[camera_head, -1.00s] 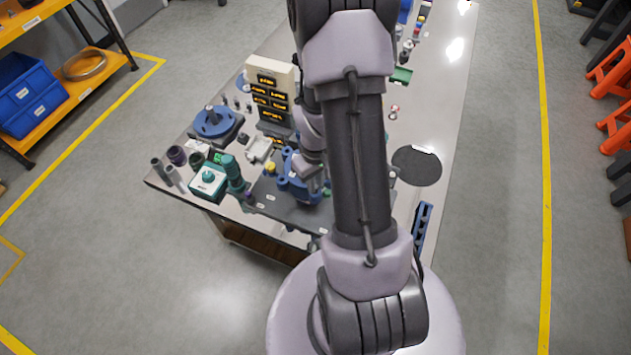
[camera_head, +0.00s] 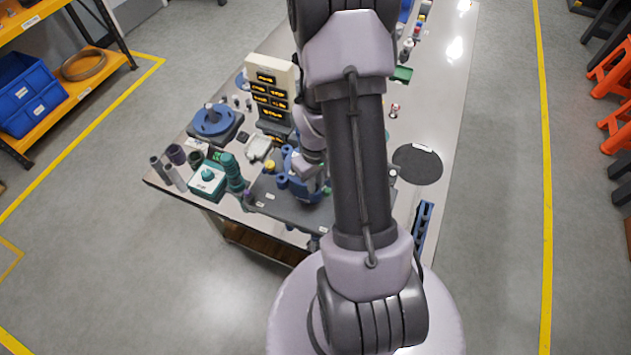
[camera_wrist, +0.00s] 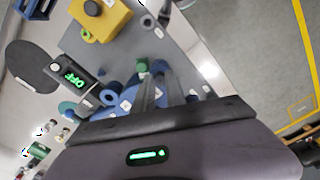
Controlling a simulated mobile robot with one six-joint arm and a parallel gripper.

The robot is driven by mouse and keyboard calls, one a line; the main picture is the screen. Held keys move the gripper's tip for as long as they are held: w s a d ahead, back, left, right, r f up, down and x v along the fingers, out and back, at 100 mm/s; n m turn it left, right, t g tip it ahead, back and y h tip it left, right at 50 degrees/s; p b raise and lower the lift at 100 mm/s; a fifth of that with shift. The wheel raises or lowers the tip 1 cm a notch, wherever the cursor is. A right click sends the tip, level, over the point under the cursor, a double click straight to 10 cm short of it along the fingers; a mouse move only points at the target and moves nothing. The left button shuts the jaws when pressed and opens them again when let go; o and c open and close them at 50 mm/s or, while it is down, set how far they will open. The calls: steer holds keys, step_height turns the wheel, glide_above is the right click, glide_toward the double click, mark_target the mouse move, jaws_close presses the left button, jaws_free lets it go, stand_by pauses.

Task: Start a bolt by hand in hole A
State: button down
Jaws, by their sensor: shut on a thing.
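The blue flanged fixture (camera_head: 301,188) stands on a dark plate (camera_head: 266,205) at the near end of the bench. In the wrist view, blue parts of it (camera_wrist: 112,115) show around my fingers. My gripper (camera_wrist: 158,84) points down at this fixture, with its two fingers close together. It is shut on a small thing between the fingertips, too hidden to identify. In the head view my arm covers much of the fixture and the fingertips. I cannot make out hole A, or whether the held thing touches the fixture.
A teal box with a knob (camera_head: 208,180) and dark cylinders (camera_head: 176,155) stand left of the fixture. A display panel (camera_head: 271,98) and a blue round fixture (camera_head: 214,121) stand behind. A black disc (camera_head: 417,164) lies on clear bench at right. The wrist view shows a yellow box (camera_wrist: 100,18).

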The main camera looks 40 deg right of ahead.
steer(key=shift+f, duration=0.1)
steer(key=shift+m+b, duration=0.95)
steer(key=shift+m, duration=1.05)
steer(key=shift+m, duration=0.5)
steer(key=shift+m+b, duration=0.95)
steer(key=shift+m, duration=0.55)
steer(key=shift+m+b, duration=0.5)
steer(key=shift+m, duration=0.4)
steer(key=c, duration=1.3)
jaws_free()
